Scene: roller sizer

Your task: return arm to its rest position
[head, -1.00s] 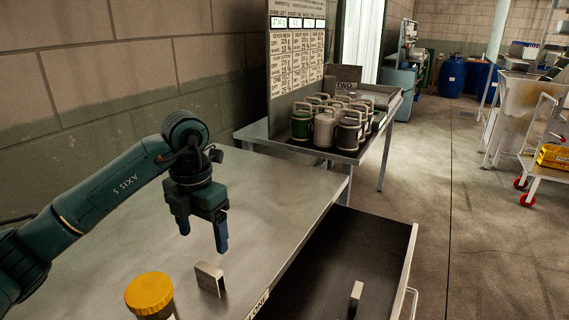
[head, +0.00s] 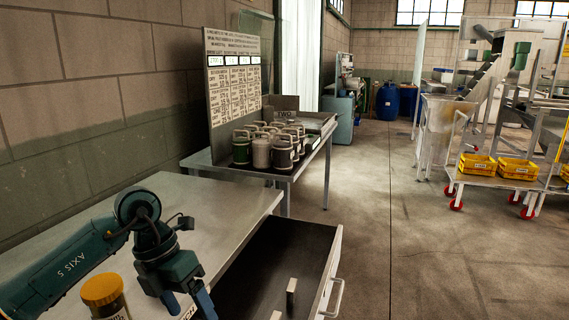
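My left arm (head: 65,268) comes in from the left, low over the near metal table. Its gripper (head: 188,305) is at the bottom of the head view, pointing down, with its two blue fingers apart and nothing seen between them. The fingertips are close to or past the picture's lower edge. A jar with a yellow-orange lid (head: 102,290) stands just left of the gripper. My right arm and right gripper are not in view.
The near table (head: 215,192) is mostly bare behind the arm. An open dark drawer (head: 262,262) at its right holds small upright metal pieces (head: 291,292). A second table carries several lidded canisters (head: 262,150) before a notice board (head: 232,85).

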